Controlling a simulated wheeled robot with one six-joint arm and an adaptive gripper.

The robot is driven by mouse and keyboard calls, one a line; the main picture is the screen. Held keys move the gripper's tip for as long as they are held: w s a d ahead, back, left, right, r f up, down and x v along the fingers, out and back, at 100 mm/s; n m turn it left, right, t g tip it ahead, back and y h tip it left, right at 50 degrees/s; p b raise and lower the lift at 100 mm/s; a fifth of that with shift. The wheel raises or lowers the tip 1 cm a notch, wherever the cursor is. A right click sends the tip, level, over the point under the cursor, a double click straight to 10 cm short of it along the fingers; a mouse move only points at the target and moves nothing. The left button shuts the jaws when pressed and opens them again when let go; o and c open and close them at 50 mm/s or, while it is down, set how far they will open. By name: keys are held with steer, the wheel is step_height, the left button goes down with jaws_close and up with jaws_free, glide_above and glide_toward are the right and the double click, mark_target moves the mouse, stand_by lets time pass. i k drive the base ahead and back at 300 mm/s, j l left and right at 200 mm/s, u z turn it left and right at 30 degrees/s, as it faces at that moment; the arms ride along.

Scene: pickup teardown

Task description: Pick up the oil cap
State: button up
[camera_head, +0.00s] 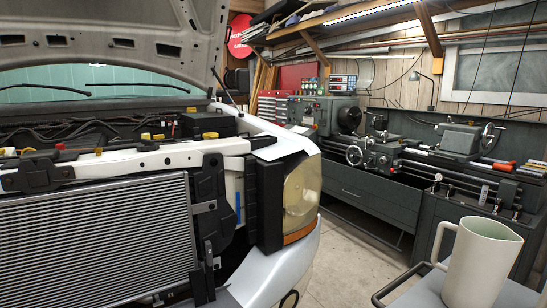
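The open engine bay of a white pickup fills the left of the head view. Several small yellow parts show in it: one (210,135) beside a black box near the right fender, one (191,110) further back, and others (146,137) along the white front crossmember. I cannot tell which of these, if any, is the oil cap; they are too small to make out. My gripper is not in view.
The raised hood (120,40) overhangs the bay. The radiator (100,250) and headlight (301,195) form the front. A pale pitcher (485,262) stands on a grey surface with a black rail at lower right. A lathe (400,150) stands behind; floor (350,265) between is clear.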

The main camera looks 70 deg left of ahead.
mark_target(146, 145)
steer(key=j+u, duration=0.1)
steer(key=u, duration=1.5)
steer(key=i+j+u, duration=0.1)
steer(key=u, duration=0.35)
steer(key=i+j+u, duration=0.1)
steer(key=j+u, duration=0.15)
steer(key=u, duration=0.2)
steer(key=i+j+u, duration=0.15)
steer(key=u, duration=0.25)
